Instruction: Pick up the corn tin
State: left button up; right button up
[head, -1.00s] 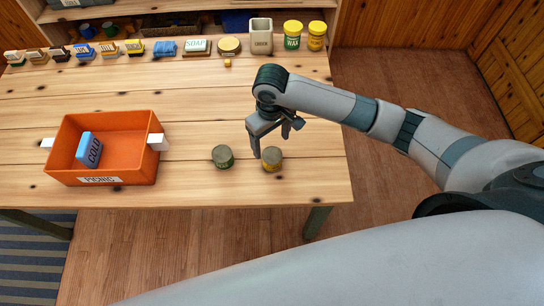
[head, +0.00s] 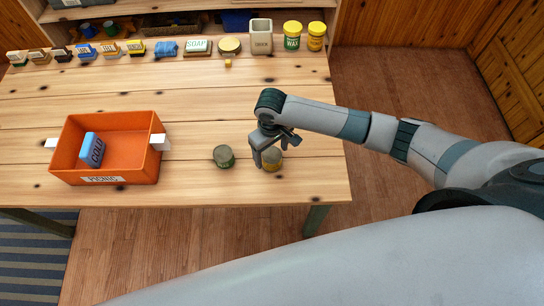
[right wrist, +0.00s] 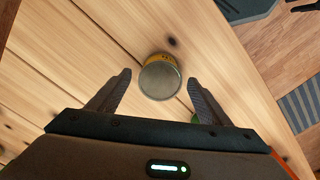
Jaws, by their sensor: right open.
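A small tin with a yellow side and a grey metal top (head: 272,165) stands near the table's front right edge; its label is too small to read, but its yellow colour fits corn. My right gripper (head: 270,153) is open just above it and partly hides it. In the right wrist view the yellow tin (right wrist: 160,78) lies between the two spread fingertips, with a gap on each side. A green tin (head: 223,157) stands to its left; only a sliver of green shows in the right wrist view. My left gripper is not in view.
An orange picnic box (head: 140,178) holding a blue cold pack (head: 92,150) stands at the left. The middle of the wooden table (head: 200,100) is mostly clear.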

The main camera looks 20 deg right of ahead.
aim_at(272, 154)
jog(key=shift+f+p, duration=0.3)
jog(key=shift+f, duration=1.3)
jog(key=c, duration=1.3)
